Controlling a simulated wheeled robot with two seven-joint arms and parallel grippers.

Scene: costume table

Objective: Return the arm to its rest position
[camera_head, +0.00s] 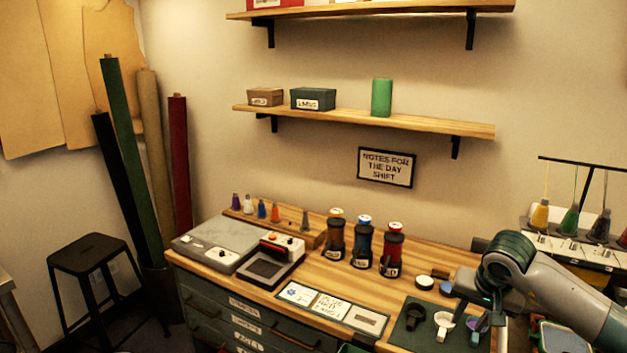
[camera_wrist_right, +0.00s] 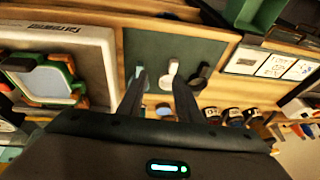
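My right arm comes in from the right in the head view. Its gripper (camera_head: 478,306) is above the right part of a dark green mat (camera_head: 412,341). In the right wrist view, the two fingers (camera_wrist_right: 158,88) stand apart with nothing held between them. On the mat are a black item (camera_head: 413,316), a white item (camera_head: 444,324) and a purple and teal item (camera_head: 480,325) partly covered by the gripper. The white item (camera_wrist_right: 171,74) and black item (camera_wrist_right: 200,76) also show in the wrist view. My left gripper is not in view.
Three dark bottles (camera_head: 362,245) stand behind on the wooden table (camera_head: 320,278), with small round tins (camera_head: 424,282) near the mat. A thread rack (camera_head: 575,225) with cones is at the right, behind my arm. A label card (camera_head: 330,304) lies left of the mat.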

